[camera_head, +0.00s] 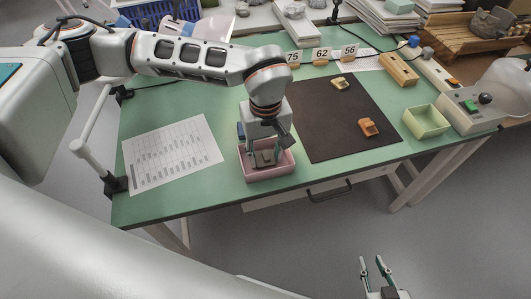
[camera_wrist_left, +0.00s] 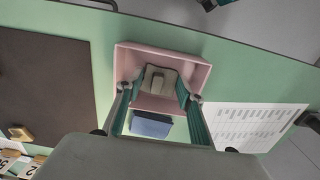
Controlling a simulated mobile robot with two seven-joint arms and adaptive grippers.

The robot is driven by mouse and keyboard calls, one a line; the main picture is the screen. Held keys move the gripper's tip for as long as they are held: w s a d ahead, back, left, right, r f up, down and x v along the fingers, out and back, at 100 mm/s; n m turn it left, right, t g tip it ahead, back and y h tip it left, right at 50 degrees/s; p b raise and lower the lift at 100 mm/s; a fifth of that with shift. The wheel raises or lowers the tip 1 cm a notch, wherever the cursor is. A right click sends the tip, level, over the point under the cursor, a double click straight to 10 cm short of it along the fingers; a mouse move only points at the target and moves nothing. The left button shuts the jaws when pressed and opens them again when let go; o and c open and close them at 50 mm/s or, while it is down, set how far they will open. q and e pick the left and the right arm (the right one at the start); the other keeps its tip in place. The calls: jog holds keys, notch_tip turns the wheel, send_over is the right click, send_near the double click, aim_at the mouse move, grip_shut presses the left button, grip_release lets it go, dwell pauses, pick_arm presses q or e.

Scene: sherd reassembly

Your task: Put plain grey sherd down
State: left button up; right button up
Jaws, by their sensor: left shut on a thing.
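The plain grey sherd (camera_wrist_left: 158,78) is between the fingers of my left gripper (camera_wrist_left: 157,90), inside the outline of the pink tray (camera_wrist_left: 195,73) in the left wrist view. In the head view the left gripper (camera_head: 264,155) points down into the pink tray (camera_head: 270,174), shut on the grey sherd (camera_head: 265,158). I cannot tell whether the sherd touches the tray floor. My right gripper (camera_head: 373,264) is at the bottom of the head view, away from the table, with its fingers apart and empty.
A blue object (camera_wrist_left: 151,125) is close behind the tray. A printed sheet (camera_head: 172,152) lies to the left. A yellow-green tray (camera_head: 426,121) stands farther right. Number cards (camera_head: 321,54) line the back.

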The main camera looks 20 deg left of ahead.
aim_at(265, 157)
pick_arm(q)
jog(key=shift+f, duration=0.5)
jog(key=o, duration=1.1)
jog(key=shift+r, duration=0.35)
notch_tip(265, 157, up, 12)
jog(key=p, duration=0.1)
jog(key=shift+r, duration=0.2)
